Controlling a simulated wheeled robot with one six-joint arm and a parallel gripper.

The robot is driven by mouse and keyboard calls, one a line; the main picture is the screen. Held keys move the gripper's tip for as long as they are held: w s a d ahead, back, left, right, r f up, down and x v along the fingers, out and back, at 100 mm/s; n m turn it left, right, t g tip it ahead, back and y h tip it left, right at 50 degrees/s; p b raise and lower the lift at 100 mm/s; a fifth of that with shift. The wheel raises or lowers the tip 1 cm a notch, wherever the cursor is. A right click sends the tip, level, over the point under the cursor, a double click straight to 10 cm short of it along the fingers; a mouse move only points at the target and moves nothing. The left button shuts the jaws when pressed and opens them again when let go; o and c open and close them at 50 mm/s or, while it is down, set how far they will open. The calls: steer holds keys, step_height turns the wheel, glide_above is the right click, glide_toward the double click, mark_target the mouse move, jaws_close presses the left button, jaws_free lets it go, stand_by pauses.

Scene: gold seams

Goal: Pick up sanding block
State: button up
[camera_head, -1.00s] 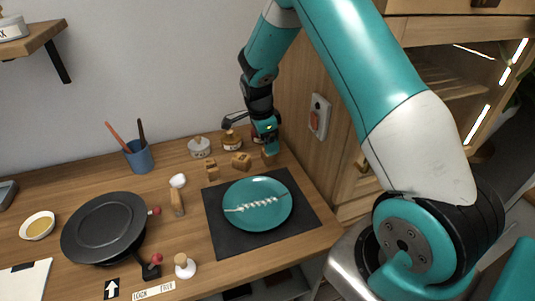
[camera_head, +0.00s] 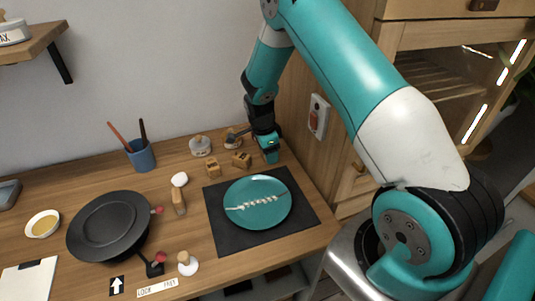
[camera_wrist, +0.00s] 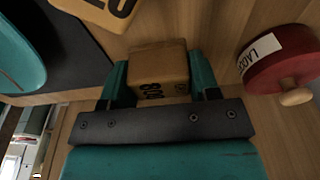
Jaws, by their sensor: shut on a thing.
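A tan sanding block (camera_wrist: 158,68) marked 800 sits between the two teal fingers of my gripper (camera_wrist: 160,78) in the wrist view. The fingers press on its two sides. In the head view my gripper (camera_head: 269,154) is low over the back right of the workbench, and its fingers mostly hide the held block. I cannot tell whether the block still touches the bench. Two other tan blocks stand to the left, one nearer the gripper (camera_head: 241,160) and one farther (camera_head: 212,167). A numbered block (camera_wrist: 98,10) also shows at the wrist view's top.
A red-lidded jar (camera_wrist: 275,62) labelled LACQ stands right of my gripper in the wrist view. Jars (camera_head: 200,147) stand along the wall. A wooden cabinet rises at right.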

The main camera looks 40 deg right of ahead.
step_height(320, 180, up, 20)
steer(key=b, duration=0.3)
stand_by(0.3)
